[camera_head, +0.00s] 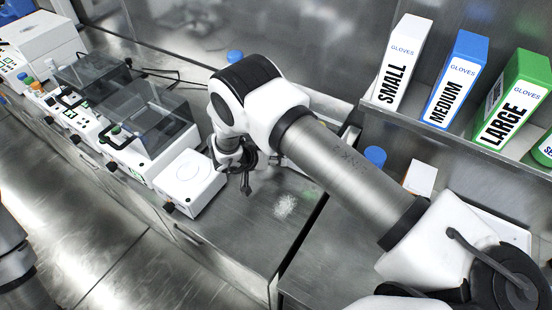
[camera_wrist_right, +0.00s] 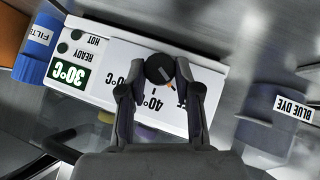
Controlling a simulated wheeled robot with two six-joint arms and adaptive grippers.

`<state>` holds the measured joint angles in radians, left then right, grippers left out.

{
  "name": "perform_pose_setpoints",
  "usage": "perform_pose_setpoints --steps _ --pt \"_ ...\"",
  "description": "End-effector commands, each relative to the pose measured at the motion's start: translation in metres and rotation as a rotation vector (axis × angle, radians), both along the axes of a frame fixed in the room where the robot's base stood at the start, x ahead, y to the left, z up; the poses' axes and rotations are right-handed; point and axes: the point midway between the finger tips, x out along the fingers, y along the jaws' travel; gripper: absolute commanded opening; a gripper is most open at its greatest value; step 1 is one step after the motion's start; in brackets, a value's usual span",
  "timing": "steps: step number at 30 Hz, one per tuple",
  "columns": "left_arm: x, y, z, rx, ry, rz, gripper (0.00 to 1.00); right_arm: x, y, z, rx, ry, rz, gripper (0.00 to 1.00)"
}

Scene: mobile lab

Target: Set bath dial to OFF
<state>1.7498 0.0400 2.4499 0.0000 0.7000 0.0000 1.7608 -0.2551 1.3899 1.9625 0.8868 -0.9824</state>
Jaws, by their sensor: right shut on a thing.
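The bath's white front panel (camera_wrist_right: 105,58) shows upside down in the right wrist view, with 30°C, READY, HOT and 40°C on it. My right gripper (camera_wrist_right: 162,84) is shut on the dial, one finger on each side. The fingers hide some lettering beside it. In the head view my right gripper (camera_head: 246,180) is small and dark, and which panel it touches is unclear there. My left gripper is out of view.
A white box-shaped device (camera_head: 189,180) stands left of my right gripper. Lidded baths (camera_head: 150,130) line the bench further left. Glove boxes (camera_head: 455,80) stand on the right shelf. A BLUE DYE label (camera_wrist_right: 296,107) is right of the panel in the wrist view.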

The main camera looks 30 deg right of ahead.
Motion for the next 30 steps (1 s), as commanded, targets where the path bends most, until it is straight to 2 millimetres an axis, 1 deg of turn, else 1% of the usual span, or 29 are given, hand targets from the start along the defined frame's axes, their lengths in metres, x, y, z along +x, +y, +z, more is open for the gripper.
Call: perform_pose_setpoints --steps 9,22,23,24,30 --pt "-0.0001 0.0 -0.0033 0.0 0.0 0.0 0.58 0.0032 0.0006 0.0007 -0.049 0.078 0.004 0.0" --pt "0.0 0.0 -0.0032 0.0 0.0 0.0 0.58 0.0035 0.0001 0.0018 -0.056 0.086 0.004 0.0" --pt "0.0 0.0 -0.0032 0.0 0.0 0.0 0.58 0.0035 0.0001 0.0018 -0.056 0.086 0.004 0.43" --pt "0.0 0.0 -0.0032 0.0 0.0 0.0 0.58 0.0034 0.0001 0.0018 -0.057 0.087 0.004 0.57" --pt "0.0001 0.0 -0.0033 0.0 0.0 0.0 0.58 0.0025 0.0002 0.0009 -0.055 0.087 0.003 0.58"
